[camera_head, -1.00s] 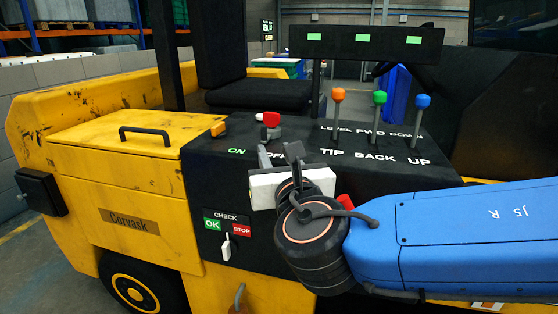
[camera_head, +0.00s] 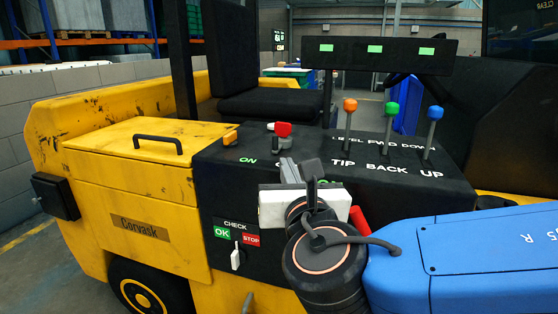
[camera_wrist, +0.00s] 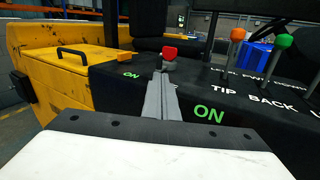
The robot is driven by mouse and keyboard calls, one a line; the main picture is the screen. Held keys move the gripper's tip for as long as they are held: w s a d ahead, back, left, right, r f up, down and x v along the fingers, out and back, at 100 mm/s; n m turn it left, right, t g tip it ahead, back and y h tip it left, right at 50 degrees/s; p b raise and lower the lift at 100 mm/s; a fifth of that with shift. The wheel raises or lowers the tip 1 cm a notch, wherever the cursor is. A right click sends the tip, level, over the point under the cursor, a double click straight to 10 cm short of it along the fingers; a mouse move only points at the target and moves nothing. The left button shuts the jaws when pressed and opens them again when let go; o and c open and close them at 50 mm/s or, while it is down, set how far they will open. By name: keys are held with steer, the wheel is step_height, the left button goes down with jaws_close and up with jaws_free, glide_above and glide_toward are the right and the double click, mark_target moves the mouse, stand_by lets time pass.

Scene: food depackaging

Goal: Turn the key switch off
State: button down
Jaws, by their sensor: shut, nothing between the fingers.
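A red-handled switch (camera_head: 282,129), which looks like the key switch, stands on the black console top (camera_head: 225,160). It also shows in the wrist view (camera_wrist: 169,53), just beyond my fingertips. A green ON label (camera_head: 248,160) lies left of it; a white label to its right is mostly hidden behind my gripper. I cannot tell which way the switch is turned. My gripper (camera_head: 302,168) is shut and empty, nearer and right of the switch, apart from it in the head view. In the wrist view my closed grey fingers (camera_wrist: 163,92) point toward the switch.
Orange, green and blue levers (camera_head: 350,105) (camera_head: 391,109) (camera_head: 435,113) stand on the console's right. A CHECK panel (camera_head: 236,232) with a white toggle is on its front. Another green ON label (camera_wrist: 209,115) is beside my fingers.

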steer(key=w+a+r+m+h, duration=0.1)
steer(key=w+a+m+h, duration=0.4)
steer(key=m, duration=0.6)
steer(key=m+g+h, duration=0.2)
steer(key=m+h, duration=0.2)
steer(key=m, duration=0.8)
glide_toward(262, 158)
steer(key=a+r, duration=0.3)
steer(key=a, duration=0.1)
steer(key=x, duration=1)
steer(key=shift+w+r, duration=0.25)
steer(key=shift+r, duration=0.1)
steer(key=shift+s+d, duration=0.15)
steer(key=shift+d, duration=0.95)
steer(key=shift+s+d, duration=0.15)
steer(key=shift+d, duration=0.7)
